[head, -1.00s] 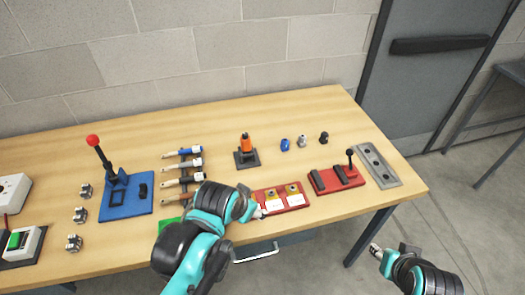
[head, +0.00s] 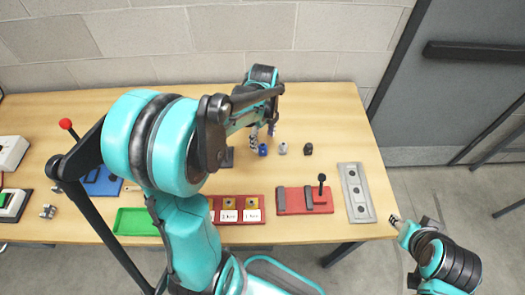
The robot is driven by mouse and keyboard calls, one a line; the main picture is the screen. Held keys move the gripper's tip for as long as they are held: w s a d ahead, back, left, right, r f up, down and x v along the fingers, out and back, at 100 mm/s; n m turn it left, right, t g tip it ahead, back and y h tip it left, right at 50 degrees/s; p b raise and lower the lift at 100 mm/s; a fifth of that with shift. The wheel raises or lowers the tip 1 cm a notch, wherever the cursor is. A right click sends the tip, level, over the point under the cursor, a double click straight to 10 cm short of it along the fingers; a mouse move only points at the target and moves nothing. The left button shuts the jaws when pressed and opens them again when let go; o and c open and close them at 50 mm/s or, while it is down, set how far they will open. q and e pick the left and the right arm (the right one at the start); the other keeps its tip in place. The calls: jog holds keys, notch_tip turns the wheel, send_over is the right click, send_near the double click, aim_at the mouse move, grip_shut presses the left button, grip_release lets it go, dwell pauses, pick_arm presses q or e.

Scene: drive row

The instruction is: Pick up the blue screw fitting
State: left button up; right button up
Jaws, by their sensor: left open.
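The blue screw fitting (head: 263,150) stands on the wooden table, at the left end of a short row with a grey fitting (head: 283,148) and a black fitting (head: 308,149). My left gripper (head: 263,136) is open and points down, with its fingers right above and behind the blue fitting in the picture. I cannot tell whether the fingers touch it. My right gripper (head: 394,219) is off the table's right front corner, away from the fittings; its jaws are too small to read.
My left arm hides much of the table's left half. A green tray (head: 137,221) lies at the front left. The table behind the fittings looks clear.

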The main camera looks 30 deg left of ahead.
aim_at(263, 145)
pick_arm(q)
jog(key=shift+w+f+b, duration=0.1)
jog(key=shift+f+b, duration=0.25)
jog(key=shift+f, duration=0.6)
notch_tip(263, 145, down, 4)
jog(key=shift+w+a+f+b, duration=0.1)
jog(key=shift+a+f+b, duration=0.05)
jog(key=shift+b, duration=0.95)
jog(key=c, duration=1.3)
